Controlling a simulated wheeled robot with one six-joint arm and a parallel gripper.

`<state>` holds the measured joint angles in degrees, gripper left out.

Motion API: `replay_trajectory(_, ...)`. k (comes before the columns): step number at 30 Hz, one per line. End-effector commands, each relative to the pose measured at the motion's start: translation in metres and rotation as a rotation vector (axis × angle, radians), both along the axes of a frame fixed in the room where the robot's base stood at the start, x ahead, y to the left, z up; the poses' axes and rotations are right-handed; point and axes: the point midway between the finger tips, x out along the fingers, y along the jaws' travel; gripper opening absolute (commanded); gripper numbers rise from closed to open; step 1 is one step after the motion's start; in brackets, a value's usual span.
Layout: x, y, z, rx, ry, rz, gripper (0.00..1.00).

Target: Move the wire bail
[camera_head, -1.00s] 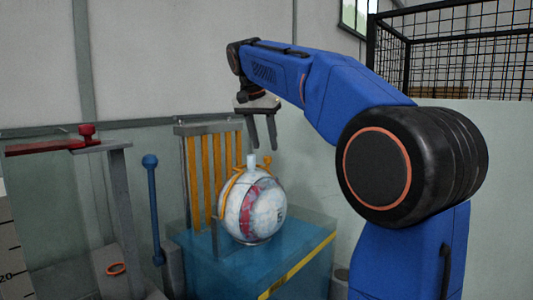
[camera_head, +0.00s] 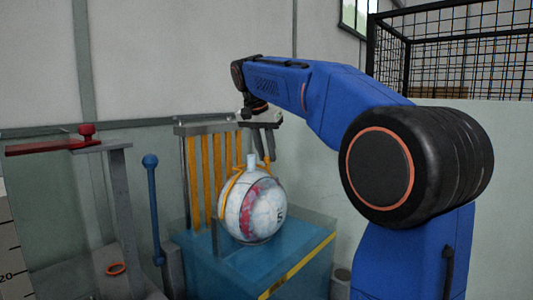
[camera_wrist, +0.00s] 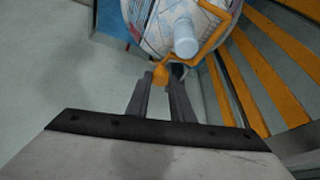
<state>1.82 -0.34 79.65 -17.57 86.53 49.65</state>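The bail's far side is partly hidden by the ball.
The ball sits on a blue block (camera_head: 290,262) with a yellow stripe. A yellow slatted rack (camera_head: 205,170) stands close behind it. A blue rod (camera_head: 154,210) and a grey stand with a red knob (camera_head: 87,130) are at left. A black wire cage (camera_head: 450,50) is at upper right.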

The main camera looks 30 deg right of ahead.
Motion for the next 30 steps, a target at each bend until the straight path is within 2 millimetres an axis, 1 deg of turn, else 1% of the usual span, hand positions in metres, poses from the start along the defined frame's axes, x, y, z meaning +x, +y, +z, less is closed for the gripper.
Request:
replay_trajectory(5, 0.003, 0.001, 0.000, 0.000, 0.000, 0.001, 0.00)
replay_trajectory(8, 0.009, 0.004, 0.000, 0.000, 0.000, 0.001, 0.00)
replay_trajectory(21, 0.050, 0.021, -0.009, 0.000, 0.000, 0.002, 0.00)
replay_trajectory(30, 0.069, 0.028, -0.018, 0.000, -0.001, 0.000, 0.00)
